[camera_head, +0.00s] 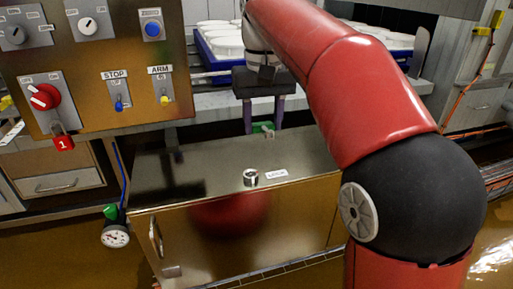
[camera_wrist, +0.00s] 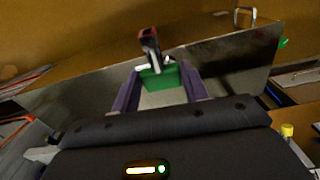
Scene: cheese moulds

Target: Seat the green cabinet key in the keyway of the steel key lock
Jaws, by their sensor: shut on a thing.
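The steel key lock (camera_head: 250,177) is a short round metal cylinder standing on the steel cabinet top, left of a white label. My gripper (camera_head: 263,130) is above and behind the lock in the head view, apart from it, pointing down. Its two purple fingers are shut on the green cabinet key (camera_head: 262,127). In the wrist view the green key head (camera_wrist: 160,77) sits between the fingertips, with a dark metallic piece reaching beyond it. I cannot tell there whether that piece is the key's shank or the lock. The keyway's direction is too small to read.
The cabinet top (camera_head: 180,185) is otherwise clear around the lock. A control panel (camera_head: 90,80) with switches and a red padlock (camera_head: 62,143) stands at the left. A gauge (camera_head: 115,236) hangs at the cabinet's left. Blue trays with white moulds (camera_head: 225,40) are behind.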

